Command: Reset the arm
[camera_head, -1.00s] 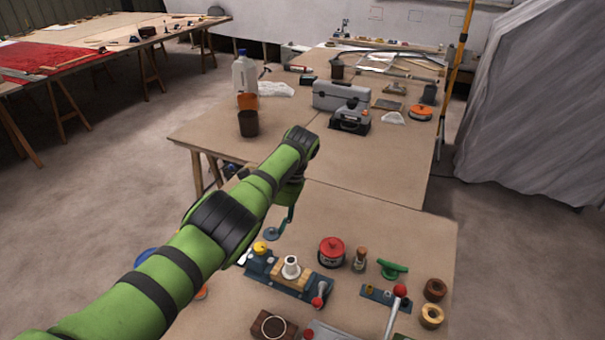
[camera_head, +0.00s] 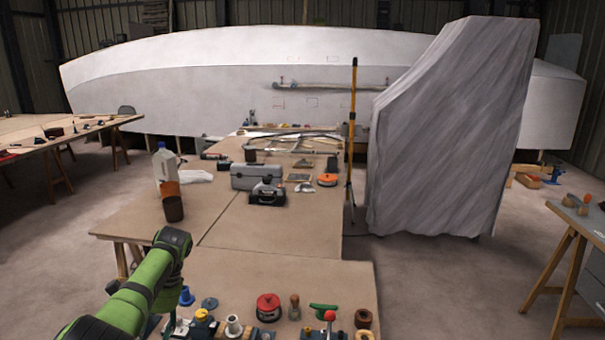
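My green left arm (camera_head: 127,302) with black bands comes in from the lower left. It reaches over the left edge of the near workbench (camera_head: 310,282). Its dark rounded joint (camera_head: 173,240) is the highest part in view. The arm bends down behind that joint, and I make out no gripper fingers there. My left gripper is hidden or outside the picture. My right arm and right gripper do not show.
The near bench's front holds a red-lidded tin (camera_head: 268,306), a red-knobbed lever (camera_head: 330,318) and rings. A draped grey object (camera_head: 445,140) stands right. The bench middle is bare.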

